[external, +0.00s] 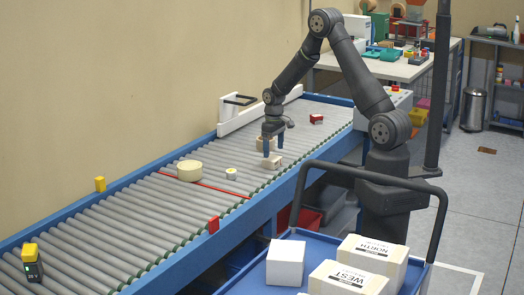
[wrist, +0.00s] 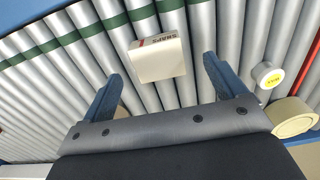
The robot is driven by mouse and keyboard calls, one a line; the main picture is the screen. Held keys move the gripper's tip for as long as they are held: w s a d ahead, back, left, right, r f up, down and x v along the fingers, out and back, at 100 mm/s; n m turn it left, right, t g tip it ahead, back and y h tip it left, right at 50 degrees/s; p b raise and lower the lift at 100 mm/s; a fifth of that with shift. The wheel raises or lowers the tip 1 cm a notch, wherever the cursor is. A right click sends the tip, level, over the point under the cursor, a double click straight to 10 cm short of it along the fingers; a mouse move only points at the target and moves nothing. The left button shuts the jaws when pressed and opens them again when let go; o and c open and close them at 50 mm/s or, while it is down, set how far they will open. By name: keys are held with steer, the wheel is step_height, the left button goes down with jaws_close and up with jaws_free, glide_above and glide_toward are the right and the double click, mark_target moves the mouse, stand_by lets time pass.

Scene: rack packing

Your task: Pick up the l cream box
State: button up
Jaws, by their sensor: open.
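The cream box (external: 275,163) is a small block lying on the conveyor rollers, just in front of my gripper in the external view. In the wrist view the cream box (wrist: 156,62) has printed lettering and a red mark on its upper side face. My gripper (external: 273,149) points down over the conveyor with its fingers apart. In the wrist view my gripper (wrist: 164,72) is open, with the box showing in the space between the fingertips and reaching beyond them. Nothing is held. The height of the fingertips above the rollers is hard to tell.
A small white cylinder with a yellow label (external: 231,174) and a larger cream round (external: 190,172) stand to the left. Another cream round (external: 261,144) is partly hidden behind my gripper. A red box (external: 316,119) lies farther right. A red line (external: 205,184) crosses the rollers.

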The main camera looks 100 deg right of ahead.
mark_target(272, 158)
steer(key=shift+w+d+f, duration=0.1)
steer(key=shift+d+f, duration=0.1)
steer(key=shift+f, duration=1.2)
steer(key=shift+d+f, duration=0.2)
steer(key=shift+f, duration=1.2)
steer(key=shift+c, duration=0.2)
steer(key=c, duration=1.1)
